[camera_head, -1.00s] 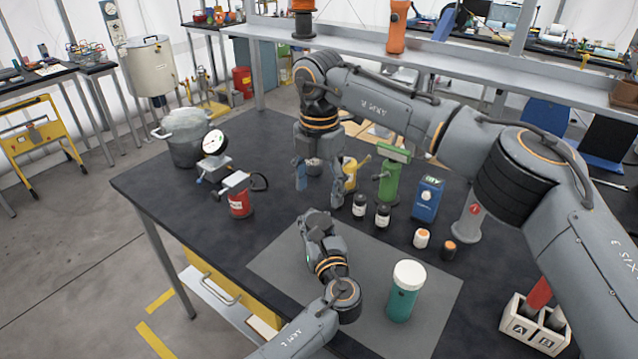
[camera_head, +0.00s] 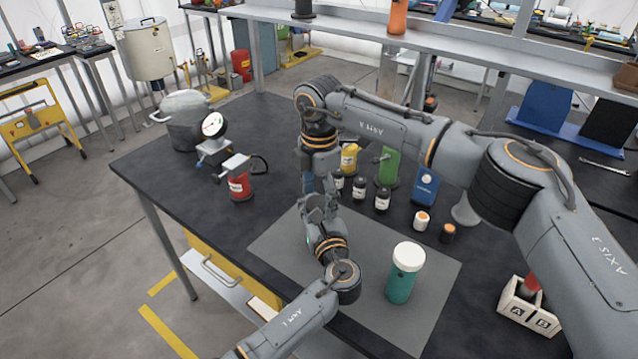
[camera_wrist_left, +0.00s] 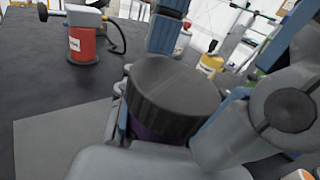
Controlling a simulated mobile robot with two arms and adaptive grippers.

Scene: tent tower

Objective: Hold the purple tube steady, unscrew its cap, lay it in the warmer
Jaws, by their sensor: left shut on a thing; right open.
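The purple tube (camera_wrist_left: 150,136) with its wide black cap (camera_wrist_left: 172,88) stands between the fingers of my left gripper (camera_wrist_left: 160,135). Only a strip of purple shows below the cap. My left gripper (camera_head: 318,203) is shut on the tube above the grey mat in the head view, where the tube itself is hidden. My right gripper (camera_head: 312,182) points down, open, just above and behind the left one. A blue finger of it (camera_wrist_left: 166,32) shows beyond the cap in the wrist view. I cannot tell which thing is the warmer.
A teal jar with a white lid (camera_head: 404,275) stands on the mat (camera_head: 285,258). A box marked A and B (camera_head: 528,312) is at right. A red canister (camera_head: 240,186) stands left.

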